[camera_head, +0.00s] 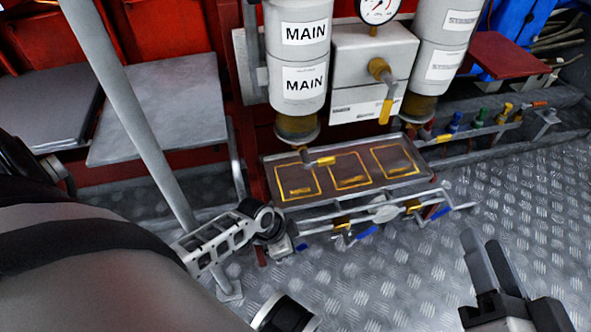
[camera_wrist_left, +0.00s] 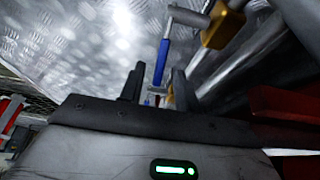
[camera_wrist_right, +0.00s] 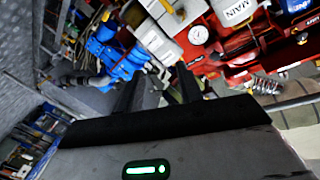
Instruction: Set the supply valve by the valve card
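The grey supply unit carries a yellow-handled brass valve (camera_head: 383,85) below a gauge (camera_head: 379,8). A second yellow handle (camera_head: 320,161) lies under the left cylinder. Below, a pipe assembly has blue levers (camera_head: 367,234). I cannot tell which valve is the supply valve, and no valve card is readable. My left gripper (camera_wrist_left: 156,82) is open; a blue lever (camera_wrist_left: 161,62) shows in line with the gap between its fingers, without a visible grip. I cannot make out its fingers in the head view. My right gripper (camera_head: 491,260) is open and empty above the floor at right.
Two cylinders marked MAIN (camera_head: 304,33) and STANDBY (camera_head: 443,64) flank the unit. A tray (camera_head: 415,150) with three yellow-outlined squares sits below. A grey post (camera_head: 130,110) stands at left. Small coloured valves (camera_head: 478,116) line the right rail. Tread-plate floor (camera_head: 520,200) is clear at right.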

